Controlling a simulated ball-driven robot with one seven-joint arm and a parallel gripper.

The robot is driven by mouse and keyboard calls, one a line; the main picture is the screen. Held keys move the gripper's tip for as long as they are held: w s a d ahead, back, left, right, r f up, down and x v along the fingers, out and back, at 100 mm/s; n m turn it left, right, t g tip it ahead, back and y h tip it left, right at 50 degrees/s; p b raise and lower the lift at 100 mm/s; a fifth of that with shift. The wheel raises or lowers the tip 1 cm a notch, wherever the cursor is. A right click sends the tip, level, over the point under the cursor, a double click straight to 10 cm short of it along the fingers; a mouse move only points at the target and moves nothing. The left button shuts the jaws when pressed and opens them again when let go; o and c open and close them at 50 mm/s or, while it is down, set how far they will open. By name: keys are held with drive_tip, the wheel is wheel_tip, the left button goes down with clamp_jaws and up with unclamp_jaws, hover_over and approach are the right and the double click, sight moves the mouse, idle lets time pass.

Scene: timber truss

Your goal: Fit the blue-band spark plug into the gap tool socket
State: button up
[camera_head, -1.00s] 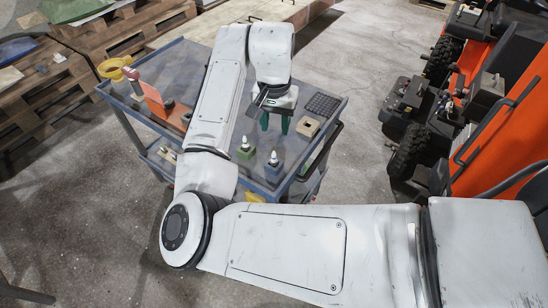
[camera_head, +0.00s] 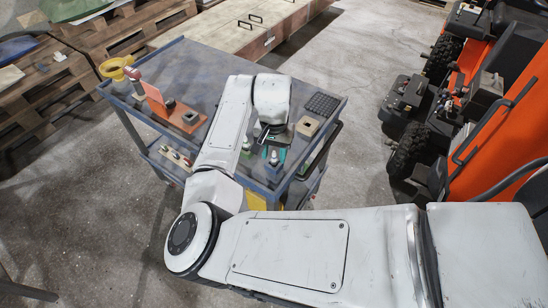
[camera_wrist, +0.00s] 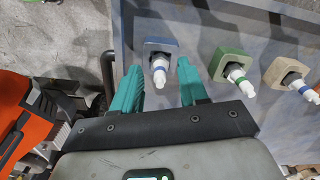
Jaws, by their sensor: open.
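My gripper (camera_head: 273,153) has teal fingers and is open, low over the near edge of the cart. That plug stands in a blue block (camera_wrist: 153,47), which also shows in the head view (camera_head: 273,172). An orange fixture (camera_head: 188,117) with a dark square opening, which looks like the gap tool, stands at the cart's left; its socket detail is too small to tell.
A green block (camera_wrist: 228,60) with a green-band plug and a tan block (camera_wrist: 287,70) with a plug banded blue stand beside it. A dark grid tray (camera_head: 322,104) and a tan holed block (camera_head: 308,127) lie to the right. A yellow ring (camera_head: 116,67) sits at the far left corner.

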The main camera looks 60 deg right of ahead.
drive_tip(key=shift+f, duration=0.3)
drive_tip(key=shift+c, duration=0.3)
clamp_jaws()
drive_tip(key=shift+r, duration=0.2)
